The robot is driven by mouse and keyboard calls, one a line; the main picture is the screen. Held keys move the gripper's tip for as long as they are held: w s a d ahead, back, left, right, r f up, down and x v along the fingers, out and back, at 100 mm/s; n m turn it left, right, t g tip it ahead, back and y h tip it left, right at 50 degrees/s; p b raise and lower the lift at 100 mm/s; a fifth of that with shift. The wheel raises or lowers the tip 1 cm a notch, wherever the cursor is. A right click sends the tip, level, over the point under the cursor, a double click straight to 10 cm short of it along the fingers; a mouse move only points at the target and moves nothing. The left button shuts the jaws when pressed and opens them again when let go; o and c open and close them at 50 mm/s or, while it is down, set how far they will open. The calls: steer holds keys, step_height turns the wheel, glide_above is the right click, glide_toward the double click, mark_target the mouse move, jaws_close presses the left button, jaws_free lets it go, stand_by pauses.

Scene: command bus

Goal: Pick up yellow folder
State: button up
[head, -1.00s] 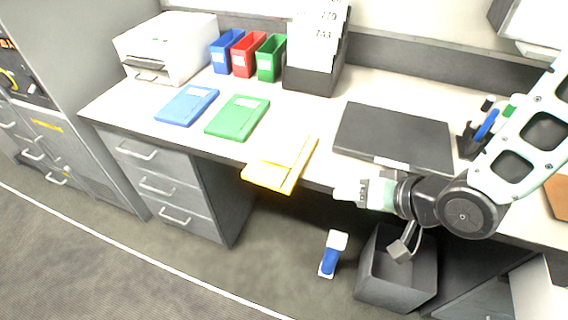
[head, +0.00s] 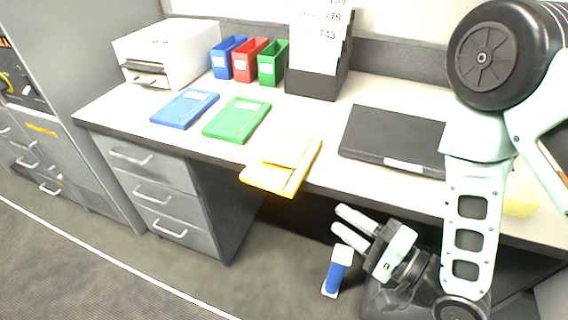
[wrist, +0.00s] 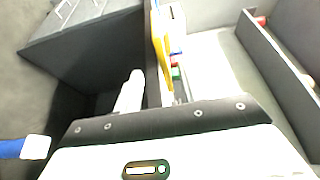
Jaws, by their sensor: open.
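The yellow folder (head: 272,177) lies on the desk's front edge and sticks out past it, with a paler yellow piece on its upper part. In the wrist view the yellow folder (wrist: 160,45) shows edge-on at the top middle. My gripper (head: 341,219) is open and empty, below and to the right of the folder, in front of the desk edge. Its two pale fingers point up and to the left, apart from the folder. In the wrist view one finger (wrist: 130,92) shows clearly.
A green folder (head: 237,120) and a blue folder (head: 185,108) lie left of the yellow one. A black laptop (head: 392,139) lies to its right. A blue-and-white object (head: 337,271) is below my gripper. Drawers (head: 160,195) stand under the desk's left side.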

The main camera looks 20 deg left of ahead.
mark_target(296, 189)
steer(key=b+x, duration=1)
steer(key=shift+r+b, duration=0.1)
steer(key=shift+b, duration=0.25)
steer(key=shift+b+x, duration=0.35)
steer(key=shift+x, duration=2.3)
steer(key=shift+w, duration=0.1)
jaws_close()
